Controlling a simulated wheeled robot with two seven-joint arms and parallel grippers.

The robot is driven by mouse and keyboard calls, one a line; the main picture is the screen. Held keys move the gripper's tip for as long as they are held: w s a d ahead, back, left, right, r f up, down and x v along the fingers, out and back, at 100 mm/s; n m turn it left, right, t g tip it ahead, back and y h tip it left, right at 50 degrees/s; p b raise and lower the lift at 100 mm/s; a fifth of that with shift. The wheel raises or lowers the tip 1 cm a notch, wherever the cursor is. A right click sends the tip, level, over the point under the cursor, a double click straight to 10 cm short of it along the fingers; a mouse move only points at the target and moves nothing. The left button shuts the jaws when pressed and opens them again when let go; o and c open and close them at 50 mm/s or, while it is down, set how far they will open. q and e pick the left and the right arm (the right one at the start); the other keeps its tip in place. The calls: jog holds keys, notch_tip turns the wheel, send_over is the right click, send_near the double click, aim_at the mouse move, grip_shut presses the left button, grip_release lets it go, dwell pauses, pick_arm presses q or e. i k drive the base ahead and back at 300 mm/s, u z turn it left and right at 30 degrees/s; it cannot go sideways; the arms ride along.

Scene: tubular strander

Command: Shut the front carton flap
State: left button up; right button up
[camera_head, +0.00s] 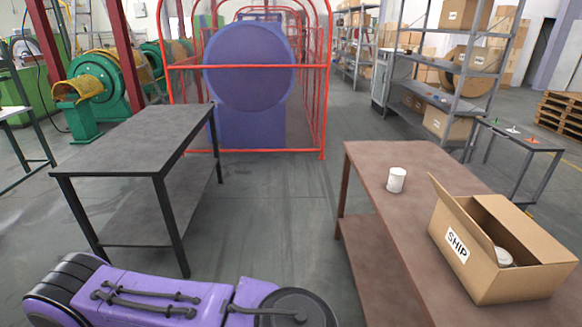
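An open brown cardboard carton (480,285) sits on the right-hand brown table (385,230). A label reading SHIP (457,246) is on its left side. A narrow upright flap (441,197) stands at its far left corner. Another brown panel slopes along its right side; I cannot tell whether it is a flap or a wall. A white round item (503,257) shows partly inside the carton. I cannot tell which flap is the front one. Neither gripper is in view; a purple and black part of my own arm shows at the bottom left.
A white can (397,180) stands on the brown table, left of the carton. A grey table (140,135) stands at left, with open floor between. A red-framed machine (248,66) is behind. Shelves (450,65) and a small side table (520,140) stand beyond the carton.

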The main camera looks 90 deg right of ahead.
aim_at(475, 232)
jog(key=i, duration=0.45)
jog(key=z, duration=2.55)
jog(key=i, duration=2.2)
jog(key=z, duration=3)
